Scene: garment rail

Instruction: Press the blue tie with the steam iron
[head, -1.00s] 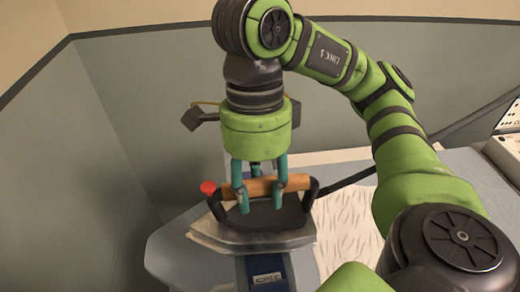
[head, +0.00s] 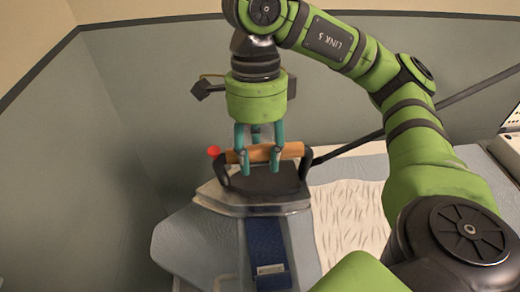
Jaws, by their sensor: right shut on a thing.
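The steam iron (head: 262,189) has a wooden handle, black supports, a red knob and a pale soleplate. My right gripper (head: 259,165) is shut on the iron's wooden handle from above, with its teal fingers around it. The blue tie (head: 265,245) lies lengthwise on the pale ironing board (head: 200,245), with a light label near its lower end. The iron covers the tie's far part. Whether the soleplate touches the tie cannot be told. My left gripper is not in view.
A dark cord or rod runs from the iron to the upper right. A pale panelled unit (head: 511,135) stands at the right edge. Grey walls (head: 120,140) stand behind and left.

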